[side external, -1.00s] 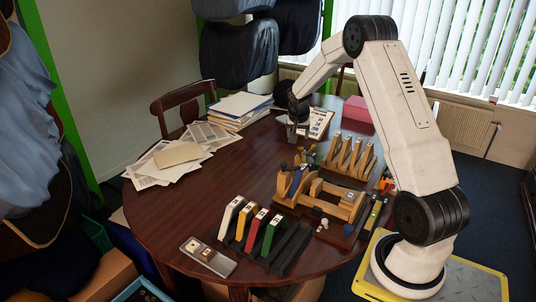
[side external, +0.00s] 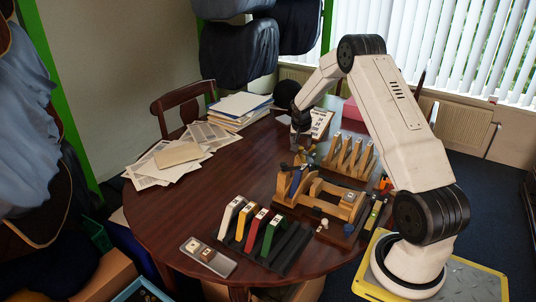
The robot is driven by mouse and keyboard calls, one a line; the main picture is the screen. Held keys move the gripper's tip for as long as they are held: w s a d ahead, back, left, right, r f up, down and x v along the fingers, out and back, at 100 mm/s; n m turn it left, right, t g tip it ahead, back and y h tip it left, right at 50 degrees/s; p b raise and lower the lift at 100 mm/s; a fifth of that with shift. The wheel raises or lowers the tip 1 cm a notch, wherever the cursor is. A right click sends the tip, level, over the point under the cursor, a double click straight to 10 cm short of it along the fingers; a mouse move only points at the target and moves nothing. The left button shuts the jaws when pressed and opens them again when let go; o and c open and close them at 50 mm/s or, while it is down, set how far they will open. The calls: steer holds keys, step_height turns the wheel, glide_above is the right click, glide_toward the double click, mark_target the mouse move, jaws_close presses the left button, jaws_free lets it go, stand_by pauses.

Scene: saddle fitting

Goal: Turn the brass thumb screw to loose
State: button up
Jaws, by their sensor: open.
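A wooden fixture (side external: 322,193) with upright blocks and a blue part (side external: 295,181) stands on the round table, right of its middle. I cannot make out the brass thumb screw for certain; small yellowish and dark pieces (side external: 309,153) cluster at the fixture's far end, just below my gripper. My gripper (side external: 297,145) points down above that far end. It is open, with nothing visible in it. Its fingertips are small and dark here, and I cannot tell whether they touch anything.
A wooden slotted rack (side external: 349,157) stands close to the right of my gripper. A black rack (side external: 287,250) with coloured blocks and a grey tray (side external: 207,257) are in front. Papers (side external: 172,158) lie at left, a clipboard (side external: 321,123) behind. The table's left front is clear.

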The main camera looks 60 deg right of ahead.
steer(key=shift+x, duration=1.45)
jaws_close()
